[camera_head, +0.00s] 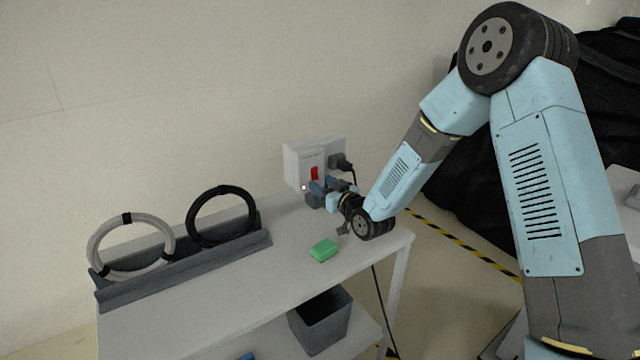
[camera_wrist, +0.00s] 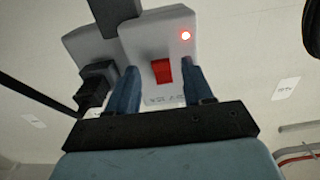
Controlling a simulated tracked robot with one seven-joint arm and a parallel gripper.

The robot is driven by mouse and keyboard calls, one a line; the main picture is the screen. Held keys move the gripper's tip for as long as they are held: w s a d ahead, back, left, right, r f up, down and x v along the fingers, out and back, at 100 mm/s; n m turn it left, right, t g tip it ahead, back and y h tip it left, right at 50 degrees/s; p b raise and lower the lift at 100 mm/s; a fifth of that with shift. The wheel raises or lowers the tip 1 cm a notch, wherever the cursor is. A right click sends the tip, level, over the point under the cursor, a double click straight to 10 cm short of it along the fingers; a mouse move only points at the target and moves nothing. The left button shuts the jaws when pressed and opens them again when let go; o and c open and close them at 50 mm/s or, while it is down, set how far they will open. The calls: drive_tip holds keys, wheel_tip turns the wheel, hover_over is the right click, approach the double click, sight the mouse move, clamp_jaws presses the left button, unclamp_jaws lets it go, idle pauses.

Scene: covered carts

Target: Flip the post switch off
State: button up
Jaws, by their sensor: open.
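The post switch is a red rocker (camera_head: 314,173) on a white box (camera_head: 293,165) at the back of the white table. My gripper (camera_head: 318,187) is close in front of the box, just below the rocker in the head view. In the wrist view my gripper (camera_wrist: 160,78) is open and empty, with one blue finger on each side of the rocker. Whether a fingertip touches the plate is unclear.
A black plug (camera_head: 340,162) with a cable sits on the box's right side. A green block (camera_head: 323,250) lies on the table (camera_head: 270,275). A grey rack (camera_head: 185,262) holds a white ring (camera_head: 95,240) and a black ring (camera_head: 192,222). A grey bin (camera_head: 318,325) stands on the lower shelf.

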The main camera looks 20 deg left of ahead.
drive_tip(key=shift+x, duration=0.9)
